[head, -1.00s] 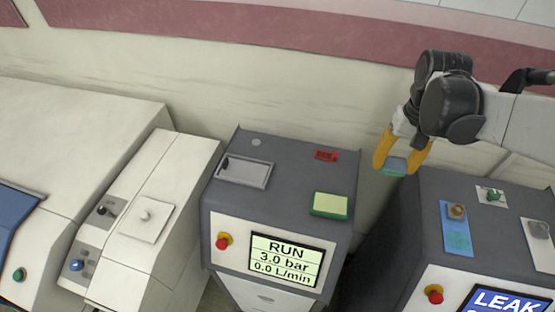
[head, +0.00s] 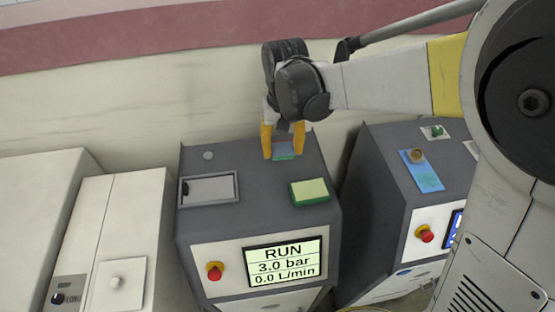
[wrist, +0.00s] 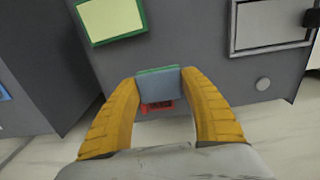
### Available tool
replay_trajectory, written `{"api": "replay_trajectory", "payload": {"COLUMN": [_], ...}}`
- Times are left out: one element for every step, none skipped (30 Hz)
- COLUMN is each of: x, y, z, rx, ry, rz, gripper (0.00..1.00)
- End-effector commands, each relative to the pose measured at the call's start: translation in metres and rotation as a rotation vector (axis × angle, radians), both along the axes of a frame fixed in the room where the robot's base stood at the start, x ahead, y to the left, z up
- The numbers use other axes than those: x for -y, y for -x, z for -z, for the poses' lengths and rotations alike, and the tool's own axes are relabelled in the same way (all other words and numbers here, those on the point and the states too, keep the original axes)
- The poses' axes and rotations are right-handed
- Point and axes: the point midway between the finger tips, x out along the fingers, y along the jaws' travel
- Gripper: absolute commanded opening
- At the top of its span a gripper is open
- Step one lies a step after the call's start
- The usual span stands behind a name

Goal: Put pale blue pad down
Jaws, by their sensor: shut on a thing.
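The pale blue pad (head: 284,147), a small block with a green edge, is between the yellow fingers of my gripper (head: 283,155). In the wrist view the pad (wrist: 159,85) is pinched between both fingertips. My gripper is shut on it, over the back part of the dark grey top of the middle cabinet (head: 245,165). I cannot tell whether the pad touches that top. A red label (wrist: 158,106) shows partly behind the pad in the wrist view; in the head view it is hidden.
A green-rimmed pale yellow pad (head: 310,191) lies near the front right of the middle top. A framed grey plate (head: 208,189) is at its left. The cabinet on the right (head: 385,185) carries a blue plate (head: 422,172). The middle of the top is bare.

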Motion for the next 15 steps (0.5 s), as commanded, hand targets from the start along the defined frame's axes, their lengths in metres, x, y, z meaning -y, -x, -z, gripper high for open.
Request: {"api": "replay_trajectory", "payload": {"x": [-0.005, -0.007, -0.009, -0.010, -0.010, -0.011, -0.011, -0.011, -0.010, -0.010, -0.010, -0.010, -0.010, -0.010, -0.010], "y": [0.002, 0.003, 0.004, 0.004, 0.005, 0.005, 0.004, 0.004, 0.004, 0.004, 0.004, 0.004, 0.004, 0.004, 0.005], "z": [0.003, 0.005, 0.006, 0.008, 0.010, 0.016, 0.021, 0.026, 0.032, 0.037, 0.041, 0.044, 0.046, 0.047, 0.047], "rx": [0.000, 0.000, 0.000, 0.000, 0.000, 0.000, 0.000, 0.000, 0.000, 0.000, 0.000, 0.000, 0.000, 0.000, 0.000], "ry": [0.000, 0.000, 0.000, 0.000, 0.000, 0.000, 0.000, 0.000, 0.000, 0.000, 0.000, 0.000, 0.000, 0.000, 0.000], "rz": [-0.002, -0.002, -0.001, 0.000, 0.000, 0.000, 0.001, 0.001, 0.001, 0.001, 0.000, 0.000, 0.000, 0.000, 0.000], "gripper": [0.24, 0.24, 0.24, 0.24, 0.24, 0.24, 0.24, 0.24, 0.24, 0.24, 0.24, 0.24, 0.24, 0.24, 0.24]}}
